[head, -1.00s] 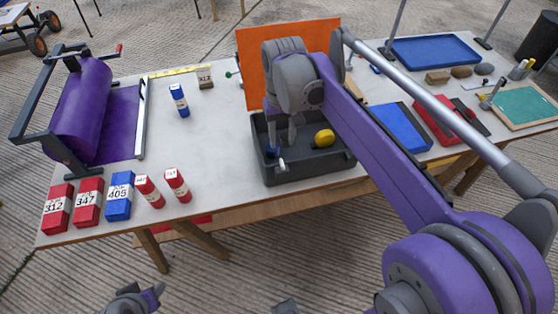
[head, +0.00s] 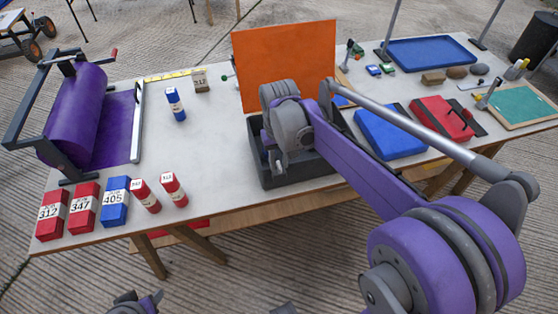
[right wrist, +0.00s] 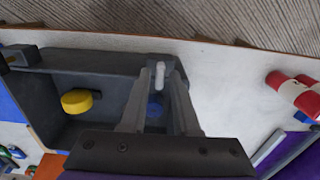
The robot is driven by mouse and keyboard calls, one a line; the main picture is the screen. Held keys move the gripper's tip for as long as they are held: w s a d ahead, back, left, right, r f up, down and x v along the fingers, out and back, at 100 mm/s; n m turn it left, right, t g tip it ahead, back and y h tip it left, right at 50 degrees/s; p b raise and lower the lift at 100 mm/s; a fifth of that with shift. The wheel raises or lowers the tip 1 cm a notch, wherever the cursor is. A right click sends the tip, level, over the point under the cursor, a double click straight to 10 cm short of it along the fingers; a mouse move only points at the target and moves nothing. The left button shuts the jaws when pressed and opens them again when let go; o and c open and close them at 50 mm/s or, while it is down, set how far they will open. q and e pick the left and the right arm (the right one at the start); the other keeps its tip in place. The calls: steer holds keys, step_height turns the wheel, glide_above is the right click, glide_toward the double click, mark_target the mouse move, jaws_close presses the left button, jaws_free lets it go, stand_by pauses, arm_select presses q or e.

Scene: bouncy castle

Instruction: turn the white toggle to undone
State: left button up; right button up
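The white toggle (right wrist: 160,72) is a short pale peg at the rim of a dark grey open box (right wrist: 100,58). In the right wrist view it lies between the tips of my right gripper (right wrist: 160,82), whose two grey fingers are apart on either side of it. I cannot tell whether a finger touches it. In the head view my right gripper (head: 279,165) reaches down over the left part of the box (head: 258,165) and hides the toggle. My left gripper (head: 140,303) is at the bottom edge of the head view, only partly seen, away from the table.
In the box are a yellow round piece (right wrist: 77,101) and a blue piece (right wrist: 155,109). An orange panel (head: 287,62) stands behind it. Red and blue numbered blocks (head: 115,205) stand at front left. A blue case (head: 388,134) lies to the right. The table between blocks and box is clear.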

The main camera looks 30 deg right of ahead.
jaws_close()
steer(key=shift+m, duration=0.3)
steer(key=m, duration=0.7)
steer(key=shift+m, duration=0.4)
steer(key=m, duration=0.5)
steer(key=shift+m+p, duration=0.3)
steer(key=shift+m, duration=2)
steer(key=shift+o, duration=1.6)
jaws_free()
